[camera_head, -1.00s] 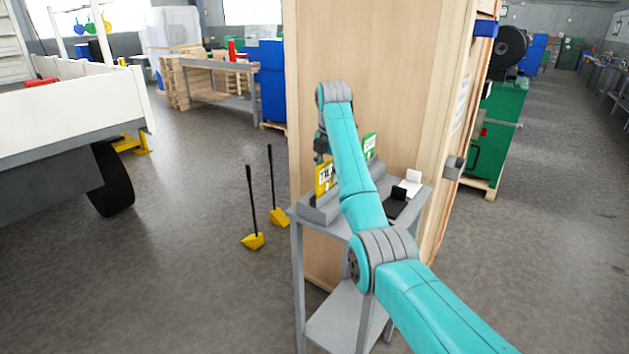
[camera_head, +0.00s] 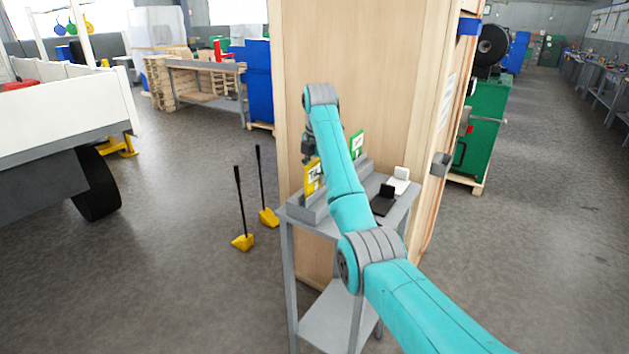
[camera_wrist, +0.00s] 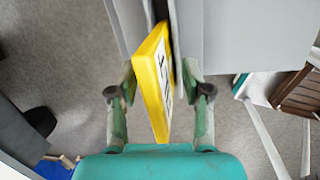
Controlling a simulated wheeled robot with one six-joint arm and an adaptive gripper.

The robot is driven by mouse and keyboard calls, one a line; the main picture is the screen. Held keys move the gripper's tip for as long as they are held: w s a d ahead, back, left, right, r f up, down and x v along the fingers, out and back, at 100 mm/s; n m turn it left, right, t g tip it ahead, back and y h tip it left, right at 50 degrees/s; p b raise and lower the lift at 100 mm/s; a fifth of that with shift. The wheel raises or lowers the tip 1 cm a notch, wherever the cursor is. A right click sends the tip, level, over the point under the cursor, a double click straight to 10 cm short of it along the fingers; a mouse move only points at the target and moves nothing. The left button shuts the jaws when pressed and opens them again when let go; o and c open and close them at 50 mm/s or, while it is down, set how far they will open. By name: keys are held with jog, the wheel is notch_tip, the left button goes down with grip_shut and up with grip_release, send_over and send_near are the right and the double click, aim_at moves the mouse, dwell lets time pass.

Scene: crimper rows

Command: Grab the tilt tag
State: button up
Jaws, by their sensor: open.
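The yellow tilt tag (camera_head: 311,183) stands in a grey holder (camera_head: 347,192) on a small grey stand, partly hidden behind my arm. In the wrist view the tag (camera_wrist: 151,80) is seen nearly edge-on, leaning slightly, with dark lettering on a white panel. My gripper (camera_wrist: 158,82) is open, with one finger on each side of the tag. The left finger is close to the tag; I cannot tell whether it touches. In the head view my gripper (camera_head: 309,150) is just above the tag, mostly hidden by the arm.
A green tag (camera_head: 357,144) stands farther back in the holder. A black item (camera_head: 384,200) and a white item (camera_head: 398,182) sit on the stand's right. A tall wooden crate (camera_head: 375,70) is close behind. Two yellow long-handled tools (camera_head: 242,242) stand on the floor at left.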

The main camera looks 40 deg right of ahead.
grip_shut()
jog(key=shift+r, duration=0.15)
dwell(0.4)
